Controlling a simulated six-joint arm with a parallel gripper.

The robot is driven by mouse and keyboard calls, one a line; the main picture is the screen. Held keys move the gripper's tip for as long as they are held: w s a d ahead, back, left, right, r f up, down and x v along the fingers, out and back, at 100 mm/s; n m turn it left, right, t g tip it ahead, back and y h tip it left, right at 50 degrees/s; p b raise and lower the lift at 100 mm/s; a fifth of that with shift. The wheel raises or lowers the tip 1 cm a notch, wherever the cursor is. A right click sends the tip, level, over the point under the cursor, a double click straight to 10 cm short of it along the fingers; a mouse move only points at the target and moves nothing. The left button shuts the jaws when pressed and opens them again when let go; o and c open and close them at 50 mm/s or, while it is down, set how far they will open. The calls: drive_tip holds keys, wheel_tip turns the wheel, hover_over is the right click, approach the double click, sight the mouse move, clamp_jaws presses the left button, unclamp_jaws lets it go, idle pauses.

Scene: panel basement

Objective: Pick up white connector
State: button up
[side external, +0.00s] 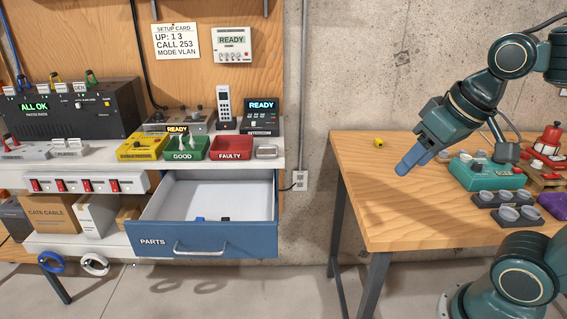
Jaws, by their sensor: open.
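My gripper (410,164) is at the right, tilted down over the left part of the wooden table (400,215). It is open, and I see nothing held in its blue fingers. I cannot clearly pick out a white connector. Small white pieces (182,141) stick up from the green tray marked GOOD (187,154) on the shelf at the left, well away from my gripper; they are too small to identify.
The blue PARTS drawer (208,242) is pulled open below the shelf, with small dark and blue pieces inside. A small yellow object (378,142) lies on the table near my gripper. A teal device (484,172) and grey cups crowd the table's right side. The table's front left is clear.

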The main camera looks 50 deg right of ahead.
drive_tip(key=w+d+r+m+g, duration=0.2)
drive_tip(key=w+d+m+g, duration=0.1)
drive_tip(key=w+d+m, duration=1.3)
drive_tip(key=d+f+m+g, duration=0.1)
drive_tip(key=d+f+m, duration=0.45)
drive_tip(key=d, duration=0.75)
drive_tip(key=d+f+m+g, duration=0.1)
drive_tip(key=d+f+m, duration=0.45)
drive_tip(key=d, duration=0.85)
drive_tip(key=shift+n, duration=0.7)
drive_tip(key=shift+s+a+f, duration=0.1)
drive_tip(key=shift+s+f, duration=0.05)
drive_tip(key=shift+f, duration=2.5)
drive_tip(key=shift+s+a+f, duration=0.1)
drive_tip(key=shift+s+f, duration=0.05)
drive_tip(key=shift+f, duration=2.5)
drive_tip(key=shift+f, duration=0.1)
drive_tip(key=shift+s+d+f, duration=0.1)
drive_tip(key=shift+f, duration=2.35)
drive_tip(key=shift+c, duration=0.2)
